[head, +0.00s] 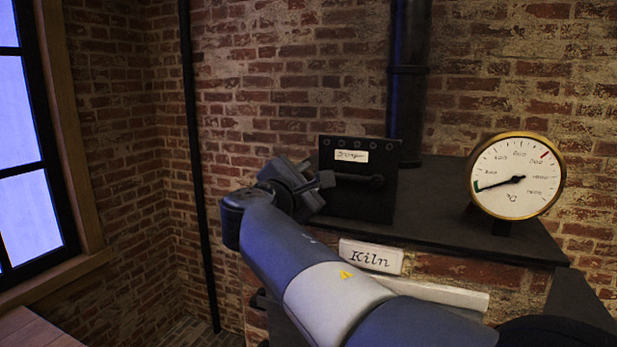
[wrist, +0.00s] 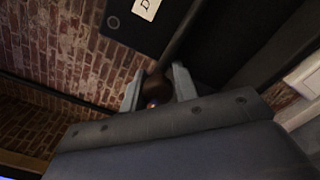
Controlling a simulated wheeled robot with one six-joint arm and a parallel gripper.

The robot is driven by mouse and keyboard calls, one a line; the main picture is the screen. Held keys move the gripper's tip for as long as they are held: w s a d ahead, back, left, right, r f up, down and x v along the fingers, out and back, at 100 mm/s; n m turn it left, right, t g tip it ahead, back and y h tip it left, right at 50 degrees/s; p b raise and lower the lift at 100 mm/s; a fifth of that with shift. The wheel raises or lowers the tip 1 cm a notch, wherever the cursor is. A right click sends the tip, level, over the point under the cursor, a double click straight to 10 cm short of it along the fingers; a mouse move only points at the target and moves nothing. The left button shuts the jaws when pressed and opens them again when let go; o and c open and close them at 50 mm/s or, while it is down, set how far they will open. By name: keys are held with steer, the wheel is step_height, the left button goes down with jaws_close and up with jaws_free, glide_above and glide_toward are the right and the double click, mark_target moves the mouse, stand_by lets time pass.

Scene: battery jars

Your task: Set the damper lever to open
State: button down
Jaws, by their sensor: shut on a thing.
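The damper plate (head: 345,205) is a black upright panel on the kiln top, with a white label (head: 351,156) and a row of small marks along its upper edge. The dark damper lever (head: 357,178) lies about level across the plate, its left end at my gripper (head: 318,188). In the wrist view the lever's rod (wrist: 178,38) runs to a brown round knob (wrist: 157,84). My gripper (wrist: 158,90) is shut on this knob, with one finger on each side. The marks on the plate are too small to read.
A round brass-rimmed dial gauge (head: 517,176) stands on the dark kiln top (head: 440,210), right of the plate. A black flue pipe (head: 408,90) rises behind. A white Kiln sign (head: 370,256) is on the front. A window (head: 25,150) is at left.

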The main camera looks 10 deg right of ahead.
steer(key=shift+r, duration=0.25)
steer(key=shift+s+r+m, duration=0.1)
steer(key=shift+r+m, duration=0.65)
steer(key=shift+m, duration=0.05)
steer(key=s+d+r+m+b, duration=0.5)
steer(key=d+r+m, duration=0.4)
steer(key=m, duration=0.6)
steer(key=shift+s+d+r+m+b, duration=0.15)
steer(key=shift+s+r+m+b, duration=0.2)
steer(key=shift+s+r, duration=0.45)
steer(key=shift+f, duration=0.1)
steer(key=c, duration=1.1)
jaws_free()
steer(key=shift+s+d, duration=0.1)
steer(key=shift+d, duration=0.05)
steer(key=shift+c, duration=0.2)
